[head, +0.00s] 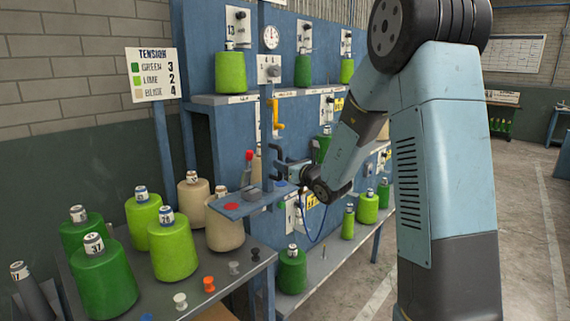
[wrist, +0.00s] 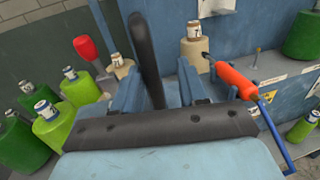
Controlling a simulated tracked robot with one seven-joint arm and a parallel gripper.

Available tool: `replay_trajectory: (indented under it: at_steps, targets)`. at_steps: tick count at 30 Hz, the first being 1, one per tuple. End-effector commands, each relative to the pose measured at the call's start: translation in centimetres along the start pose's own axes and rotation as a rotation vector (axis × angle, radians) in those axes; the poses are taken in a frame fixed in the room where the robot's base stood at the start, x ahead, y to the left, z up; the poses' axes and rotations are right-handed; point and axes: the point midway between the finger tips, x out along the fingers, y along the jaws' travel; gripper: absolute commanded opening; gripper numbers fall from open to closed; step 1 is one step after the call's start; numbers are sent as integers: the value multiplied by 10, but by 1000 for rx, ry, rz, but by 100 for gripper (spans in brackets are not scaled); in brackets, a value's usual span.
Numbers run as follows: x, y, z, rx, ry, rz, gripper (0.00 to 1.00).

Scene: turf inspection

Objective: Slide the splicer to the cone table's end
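The splicer (head: 238,205) is a blue plate with a red disc on it and a lever with a red knob (head: 249,155). It is mounted beside a blue upright on the rack and reaches over the right end of the cone table (head: 232,273). The red knob shows at left in the wrist view (wrist: 85,48). My gripper (head: 285,172) is at the splicer's right side, by its dark handle (head: 275,158). In the wrist view, my gripper (wrist: 155,75) has its fingers apart, with the black handle bar (wrist: 143,45) between them and a gap visible on the right.
Green, lime and beige cones (head: 172,246) stand on the table, with several small pegs (head: 209,284) along its front. The rack (head: 290,97) holds more cones. An orange handle (wrist: 235,80) on a blue rod is close right of my gripper. Floor (head: 535,230) at right is clear.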

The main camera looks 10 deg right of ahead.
Motion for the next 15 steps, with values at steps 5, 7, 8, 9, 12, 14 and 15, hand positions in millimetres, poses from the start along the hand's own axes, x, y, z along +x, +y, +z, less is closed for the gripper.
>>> replay_trajectory:
  at_steps: [5,7,8,9,12,14,15]
  targets:
    - [-35,0,0,1,0,-2,40]
    - [-49,0,0,0,0,-1,40]
    - [-55,0,0,0,0,-1,40]
    - [-63,0,0,0,0,-1,40]
    - [-81,0,-1,-1,0,-1,40]
    - [-90,0,-1,0,0,0,40]
    - [-96,0,-1,-1,0,0,40]
